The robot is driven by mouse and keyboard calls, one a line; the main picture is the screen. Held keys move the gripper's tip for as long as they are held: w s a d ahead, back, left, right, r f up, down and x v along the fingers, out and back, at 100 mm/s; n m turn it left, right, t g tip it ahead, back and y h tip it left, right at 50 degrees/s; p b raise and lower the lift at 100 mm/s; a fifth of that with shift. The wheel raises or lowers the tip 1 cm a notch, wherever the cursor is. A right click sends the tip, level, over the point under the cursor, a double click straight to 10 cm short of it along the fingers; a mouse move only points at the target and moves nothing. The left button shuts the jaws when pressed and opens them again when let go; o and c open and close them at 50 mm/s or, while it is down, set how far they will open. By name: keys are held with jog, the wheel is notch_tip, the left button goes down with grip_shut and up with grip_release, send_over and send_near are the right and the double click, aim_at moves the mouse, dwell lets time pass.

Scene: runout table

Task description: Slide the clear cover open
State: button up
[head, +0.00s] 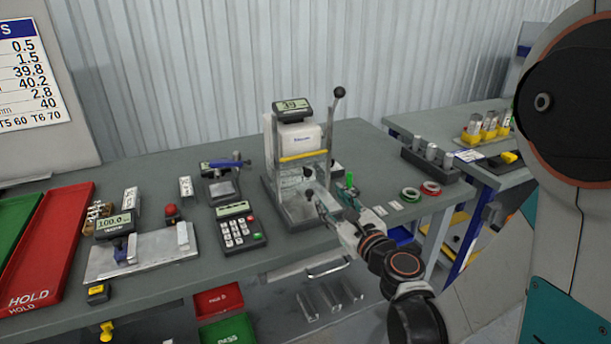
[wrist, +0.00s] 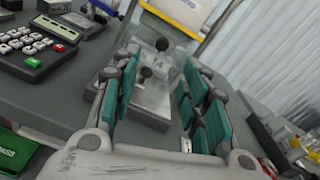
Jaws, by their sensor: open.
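The test machine (head: 299,135) stands on the table in the middle of the head view, with a display on top and a yellow bar. Its clear cover (head: 290,182) is a see-through panel on the lower front, below the yellow bar. In the wrist view the clear cover (wrist: 168,70) shows between my fingers, with dark round knobs (wrist: 162,44) near it. My gripper (head: 318,198) is at the machine's front right; its green-padded fingers (wrist: 158,82) are open on both sides of the lower knob. I cannot tell whether they touch anything.
A keypad unit (head: 240,228) stands left of the machine, and a lever with a black ball (head: 339,92) rises at its right. Green and red rings (head: 411,194) lie to the right. A red HOLD tray (head: 60,240) lies far left.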

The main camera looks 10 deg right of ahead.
aim_at(309, 174)
jog(key=shift+m, duration=0.4)
jog(key=x, duration=0.4)
jog(key=p+x, duration=0.1)
jog(key=x, duration=0.4)
jog(key=p+x, duration=0.1)
jog(key=x, duration=0.4)
jog(key=shift+d+f, duration=0.1)
jog(key=shift+d, duration=0.25)
grip_shut()
